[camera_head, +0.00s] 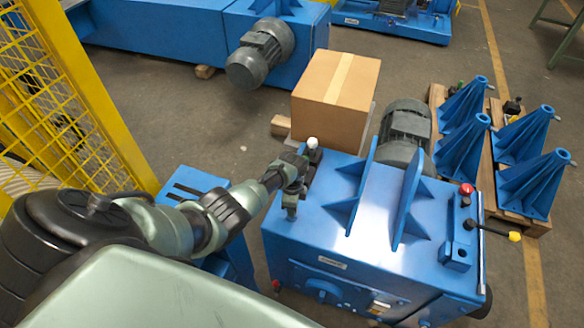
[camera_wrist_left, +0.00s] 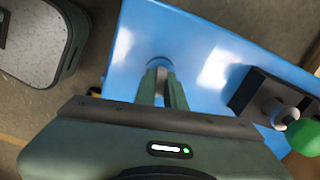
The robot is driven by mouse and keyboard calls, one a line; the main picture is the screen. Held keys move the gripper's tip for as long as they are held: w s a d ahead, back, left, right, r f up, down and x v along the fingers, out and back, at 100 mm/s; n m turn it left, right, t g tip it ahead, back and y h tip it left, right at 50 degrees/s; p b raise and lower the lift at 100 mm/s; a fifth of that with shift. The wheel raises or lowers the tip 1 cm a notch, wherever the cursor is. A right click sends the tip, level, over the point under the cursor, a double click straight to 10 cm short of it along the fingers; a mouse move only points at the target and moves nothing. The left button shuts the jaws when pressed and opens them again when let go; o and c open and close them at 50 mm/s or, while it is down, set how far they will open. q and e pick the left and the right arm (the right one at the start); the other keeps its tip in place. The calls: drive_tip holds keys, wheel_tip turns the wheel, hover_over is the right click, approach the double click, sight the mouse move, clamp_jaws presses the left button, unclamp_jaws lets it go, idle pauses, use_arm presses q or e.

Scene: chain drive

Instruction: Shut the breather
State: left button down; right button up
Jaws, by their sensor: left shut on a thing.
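The task's breather seems to be the small round blue-grey fitting (camera_wrist_left: 158,63) on the blue housing's top, between my left fingertips in the left wrist view. It is mostly hidden by the fingers, so I cannot tell how far it is turned. My left gripper (camera_head: 291,208) points down at the left edge of the blue housing (camera_head: 335,245) and is shut on this fitting. The two fingers also show in the left wrist view (camera_wrist_left: 162,88), close together. My right gripper is in neither view.
Two upright blue plates (camera_head: 408,205) rise from the housing's middle. A black lever with a yellow knob (camera_head: 514,236) sticks out right. A yellow mesh fence (camera_head: 60,90) stands left.

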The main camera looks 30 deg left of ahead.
use_arm(q)
drive_tip(key=shift+w+r+m, duration=0.15)
drive_tip(key=shift+w+m, duration=0.05)
drive_tip(key=shift+m, duration=0.8)
drive_tip(key=c, duration=1.6)
unclamp_jaws()
drive_tip(key=shift+c, duration=0.2)
drive_tip(key=shift+o, duration=0.8)
drive_tip(key=shift+s, duration=0.1)
drive_tip(key=shift+r+p, duration=0.55)
drive_tip(key=shift+r, duration=3.35)
drive_tip(key=shift+f, duration=0.1)
